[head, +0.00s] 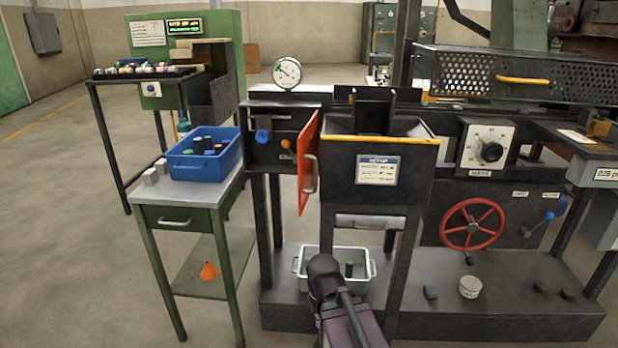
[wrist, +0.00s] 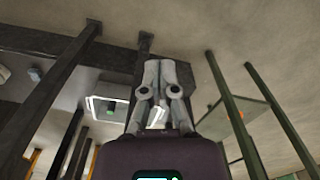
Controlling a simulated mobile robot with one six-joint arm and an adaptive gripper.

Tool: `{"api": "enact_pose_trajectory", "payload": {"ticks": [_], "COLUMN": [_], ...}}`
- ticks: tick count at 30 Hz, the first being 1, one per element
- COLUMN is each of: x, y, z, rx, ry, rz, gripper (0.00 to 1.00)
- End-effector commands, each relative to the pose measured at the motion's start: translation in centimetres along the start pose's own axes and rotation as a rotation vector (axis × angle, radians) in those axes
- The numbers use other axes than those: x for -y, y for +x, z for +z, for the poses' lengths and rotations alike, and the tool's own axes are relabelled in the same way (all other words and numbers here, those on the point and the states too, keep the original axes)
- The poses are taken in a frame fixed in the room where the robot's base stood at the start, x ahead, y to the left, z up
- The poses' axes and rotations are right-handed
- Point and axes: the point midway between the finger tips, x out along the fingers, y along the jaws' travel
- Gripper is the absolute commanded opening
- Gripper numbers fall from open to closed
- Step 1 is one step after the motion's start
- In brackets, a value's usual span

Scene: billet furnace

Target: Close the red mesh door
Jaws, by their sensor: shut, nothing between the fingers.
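The red mesh door (head: 308,164) is a tall orange-red panel in the middle of the head view. It is seen nearly edge-on and stands open, swung out toward me from the front of the dark machine. A grey bar handle (head: 311,173) is on its face. No mesh pattern can be made out at this angle. My gripper (wrist: 160,68) shows in the wrist view with its fingers together and empty. The door does not show clearly in the wrist view. In the head view my arm is low, below the door, and the fingers cannot be made out.
A green side table (head: 190,193) with a blue bin (head: 205,160) stands left of the door. A black hopper (head: 380,165) with a yellow edge is close on its right. A white tray (head: 298,268) sits below on the base shelf. Open floor lies at front left.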

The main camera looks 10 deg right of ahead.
Motion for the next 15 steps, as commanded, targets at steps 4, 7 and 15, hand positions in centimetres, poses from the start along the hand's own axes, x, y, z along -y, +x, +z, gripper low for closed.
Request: {"api": "enact_pose_trajectory", "payload": {"ticks": [4, 7, 15], "x": [0.0, 0.0, -0.1], "y": [-0.2, -0.7, -4.0], "z": [-0.1, -0.4, -2.1], "rx": [0.001, 0.003, 0.003], "ry": [0.005, 0.016, 0.097], "rz": [-0.014, -0.046, -0.271], "gripper": [0.00, 0.00, 0.00]}}
